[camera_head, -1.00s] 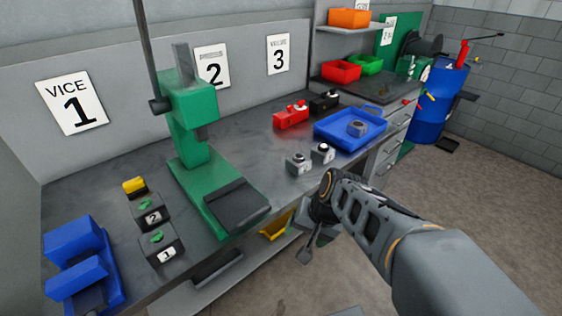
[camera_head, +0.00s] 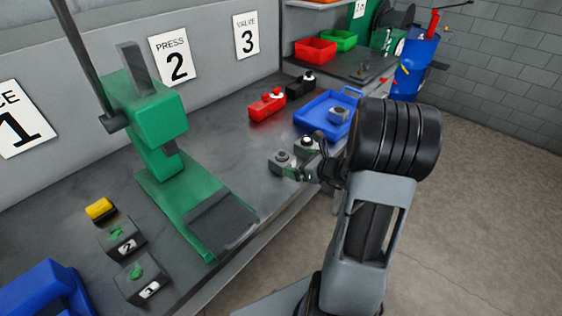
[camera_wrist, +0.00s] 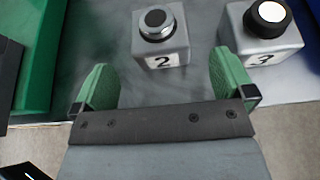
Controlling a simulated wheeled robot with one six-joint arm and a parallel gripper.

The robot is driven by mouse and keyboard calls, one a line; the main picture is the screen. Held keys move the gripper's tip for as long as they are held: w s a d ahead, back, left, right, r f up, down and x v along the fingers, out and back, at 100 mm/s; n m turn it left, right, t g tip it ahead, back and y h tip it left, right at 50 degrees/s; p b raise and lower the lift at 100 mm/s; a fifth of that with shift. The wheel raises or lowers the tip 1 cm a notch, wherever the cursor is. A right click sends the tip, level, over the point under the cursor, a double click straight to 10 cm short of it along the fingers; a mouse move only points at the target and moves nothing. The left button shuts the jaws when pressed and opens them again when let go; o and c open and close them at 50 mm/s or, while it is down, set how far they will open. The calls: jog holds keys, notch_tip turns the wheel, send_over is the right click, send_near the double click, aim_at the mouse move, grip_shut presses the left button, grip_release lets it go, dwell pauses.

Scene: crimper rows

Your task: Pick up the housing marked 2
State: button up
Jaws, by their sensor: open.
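The housing marked 2 (camera_wrist: 161,52) is a grey block with a dark round button in a silver ring. It stands upright on the bench, ahead of my gripper (camera_wrist: 165,78) and roughly centred between the fingers. My gripper is open, its two green fingers apart and nothing between them. In the head view the housing (camera_head: 280,162) sits near the bench's front edge, with my gripper (camera_head: 303,172) close by and partly hiding it. The housing marked 3 (camera_wrist: 264,42), with a white button, stands just right of it, near the right finger.
The green press (camera_head: 160,130) stands to the left. Dark boxes labelled 2 (camera_head: 122,240) and 1 (camera_head: 142,280) carry green pieces. A blue tray (camera_head: 310,122) holding another grey housing lies to the right. Behind are a red item (camera_head: 267,105) and a black item (camera_head: 300,84).

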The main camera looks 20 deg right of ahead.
aim_at(288, 161)
jog(key=shift+p+x, duration=0.6)
jog(key=shift+x, duration=3.6)
